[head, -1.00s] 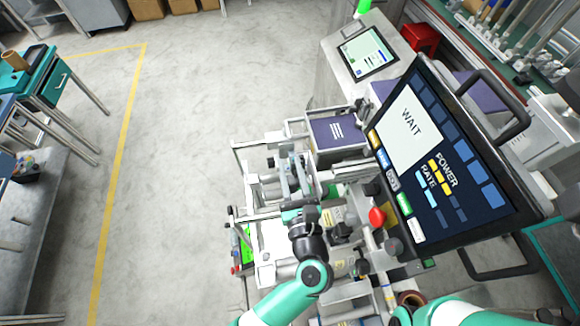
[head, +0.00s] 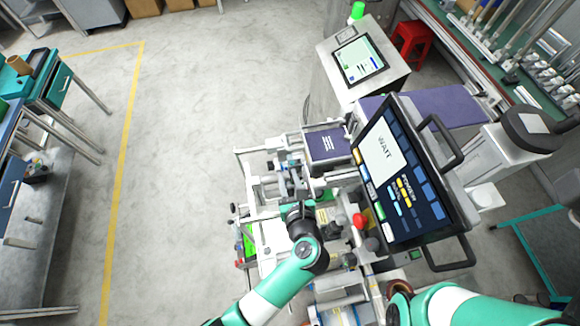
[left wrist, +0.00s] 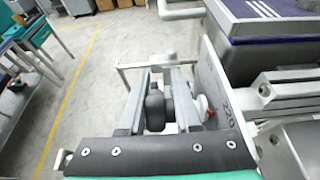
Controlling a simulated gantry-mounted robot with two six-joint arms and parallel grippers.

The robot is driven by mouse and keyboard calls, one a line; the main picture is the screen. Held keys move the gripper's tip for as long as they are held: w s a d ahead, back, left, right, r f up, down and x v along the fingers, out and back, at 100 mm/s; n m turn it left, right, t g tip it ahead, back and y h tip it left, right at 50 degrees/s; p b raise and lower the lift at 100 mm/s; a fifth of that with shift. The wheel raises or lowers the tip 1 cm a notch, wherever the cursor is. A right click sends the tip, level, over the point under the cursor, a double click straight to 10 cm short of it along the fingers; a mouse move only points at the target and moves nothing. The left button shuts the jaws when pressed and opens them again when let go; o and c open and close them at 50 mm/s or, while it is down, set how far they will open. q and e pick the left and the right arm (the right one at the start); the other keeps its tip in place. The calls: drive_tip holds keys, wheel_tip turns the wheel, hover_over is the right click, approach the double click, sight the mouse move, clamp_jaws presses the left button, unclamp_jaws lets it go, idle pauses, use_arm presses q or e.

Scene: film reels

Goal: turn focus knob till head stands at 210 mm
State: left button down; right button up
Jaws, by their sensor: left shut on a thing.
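My left gripper (head: 291,184) reaches over the metal frame of the machine in the head view. In the left wrist view its two grey fingers (left wrist: 160,98) are closed around a black focus knob (left wrist: 154,108), with one finger on either side. A pale round part with a red mark (left wrist: 203,108) sits just right of the fingers. A light plate with printed figures (left wrist: 226,112) stands farther right; I cannot read its figures surely, nor the head's position. My right arm (head: 450,303) shows at the lower right in the head view; its gripper is out of view.
A tilted screen (head: 385,160) reading WAIT, POWER and RATE stands right of the frame. A red knob (head: 360,221) sits between it and my left arm. A purple-topped box (head: 325,143) lies behind the frame. The floor (head: 185,140) to the left is clear.

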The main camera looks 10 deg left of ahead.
use_arm(q)
drive_tip(key=shift+a+f+g+h+p, duration=0.2)
drive_tip(key=shift+g+h+p, duration=0.3)
drive_tip(key=shift+g+p, duration=1.05)
use_arm(e)
drive_tip(key=shift+r+p, duration=0.3)
drive_tip(key=shift+r, duration=2.15)
use_arm(q)
drive_tip(key=shift+t, duration=0.35)
drive_tip(key=c, duration=0.8)
unclamp_jaws()
drive_tip(key=shift+s+a+f, duration=0.15)
use_arm(e)
drive_tip(key=shift+a+f, duration=0.1)
drive_tip(key=shift+a, duration=0.05)
